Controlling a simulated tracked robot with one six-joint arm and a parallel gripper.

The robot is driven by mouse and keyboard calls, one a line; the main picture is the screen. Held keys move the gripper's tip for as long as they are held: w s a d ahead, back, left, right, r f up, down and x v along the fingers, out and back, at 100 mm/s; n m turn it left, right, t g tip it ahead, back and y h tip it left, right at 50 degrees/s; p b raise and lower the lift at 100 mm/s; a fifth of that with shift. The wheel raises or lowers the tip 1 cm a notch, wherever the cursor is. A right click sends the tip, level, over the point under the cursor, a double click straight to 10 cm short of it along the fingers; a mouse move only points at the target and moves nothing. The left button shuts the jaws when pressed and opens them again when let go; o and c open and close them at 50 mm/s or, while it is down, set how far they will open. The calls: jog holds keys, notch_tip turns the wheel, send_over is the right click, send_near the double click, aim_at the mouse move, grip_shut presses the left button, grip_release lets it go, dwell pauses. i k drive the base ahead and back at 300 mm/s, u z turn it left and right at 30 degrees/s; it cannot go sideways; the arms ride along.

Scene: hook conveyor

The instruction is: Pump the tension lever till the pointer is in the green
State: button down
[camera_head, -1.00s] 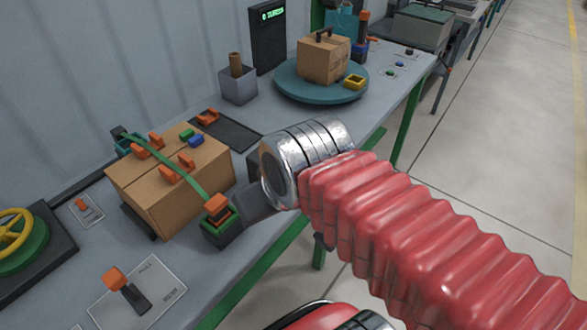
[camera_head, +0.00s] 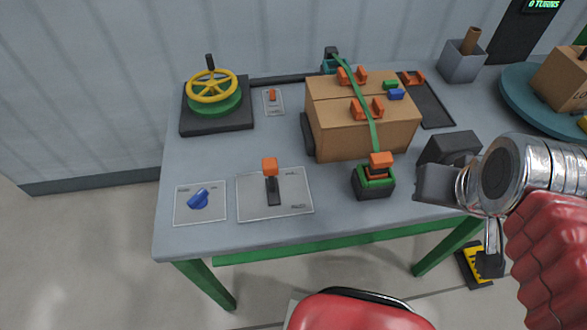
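A lever with an orange knob (camera_head: 270,167) stands upright on a light plate on the workbench. A second orange handle (camera_head: 381,160) tops a green and black strap unit (camera_head: 374,183) in front of a strapped cardboard box (camera_head: 350,143). I cannot tell which of these is the tension lever. I make out no pointer or green zone. My gripper (camera_head: 422,172) is right of the strap unit, apart from it and from both handles. Its dark fingers are seen side-on, so their opening is unclear. I see nothing held.
A yellow handwheel (camera_head: 212,87) on a green base stands at the back left. A blue knob (camera_head: 198,199) sits front left, and a small orange switch (camera_head: 272,96) near the wall. A turntable (camera_head: 530,92) is at the right. The bench top between knob and handwheel is clear.

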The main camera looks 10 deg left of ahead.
aim_at(270, 165)
jog(key=u, duration=0.2)
jog(key=k, duration=0.6)
jog(key=u, duration=0.6)
jog(key=k, duration=0.7)
jog(key=u, duration=0.55)
jog(key=i, duration=1.1)
jog(key=u, duration=0.55)
